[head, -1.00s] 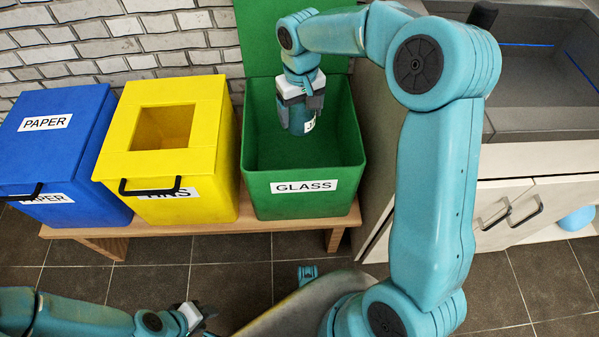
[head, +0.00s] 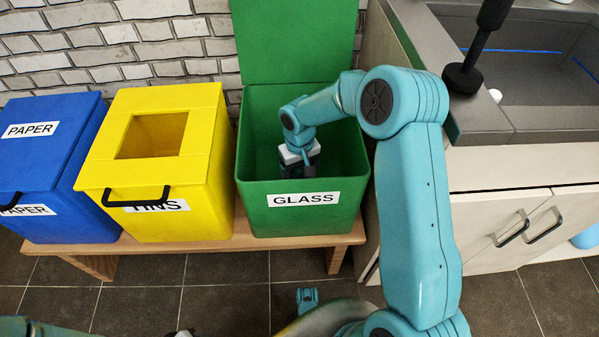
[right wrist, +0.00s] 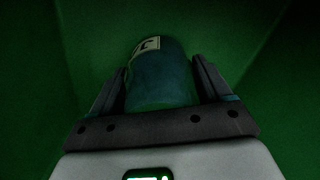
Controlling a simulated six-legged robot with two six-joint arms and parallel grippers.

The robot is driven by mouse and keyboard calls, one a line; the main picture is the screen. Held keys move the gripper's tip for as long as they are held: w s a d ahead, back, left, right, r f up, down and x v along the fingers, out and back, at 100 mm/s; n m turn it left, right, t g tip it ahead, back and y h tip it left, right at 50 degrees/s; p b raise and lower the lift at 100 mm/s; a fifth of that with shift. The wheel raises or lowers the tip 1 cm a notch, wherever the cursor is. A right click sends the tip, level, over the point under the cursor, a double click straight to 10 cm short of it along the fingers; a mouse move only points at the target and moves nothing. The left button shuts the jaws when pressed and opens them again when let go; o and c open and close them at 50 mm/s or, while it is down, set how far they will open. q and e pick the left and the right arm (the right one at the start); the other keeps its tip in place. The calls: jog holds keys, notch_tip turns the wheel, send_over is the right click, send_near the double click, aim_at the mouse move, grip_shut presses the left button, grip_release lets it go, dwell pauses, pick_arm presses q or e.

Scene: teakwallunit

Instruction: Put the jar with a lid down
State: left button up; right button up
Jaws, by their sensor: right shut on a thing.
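The jar (right wrist: 160,80) is dark blue-green with a white label, and shows between the two fingers of my right gripper (right wrist: 162,88) in the right wrist view. My right gripper is shut on it. In the head view my right gripper (head: 303,167) is down inside the open green GLASS bin (head: 258,195), below its rim. The jar is hidden there by the gripper and the bin's front wall. I cannot tell whether the jar touches the bin's floor. Only a sliver of my left gripper shows at the bottom edge of the head view.
The yellow TINS bin (head: 205,170) and blue PAPER bin (head: 50,165) stand left of the green bin on a wooden bench (head: 215,240). The green lid (head: 295,40) stands raised behind. A cabinet (head: 500,215) with a grey sink (head: 475,120) is at the right.

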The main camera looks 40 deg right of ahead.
jog(key=shift+r, duration=0.1)
jog(key=o, duration=0.8)
jog(key=shift+f, duration=0.2)
jog(key=o, duration=0.4)
notch_tip(320, 180, up, 12)
jog(key=p, duration=0.4)
jog(key=shift+r, duration=0.2)
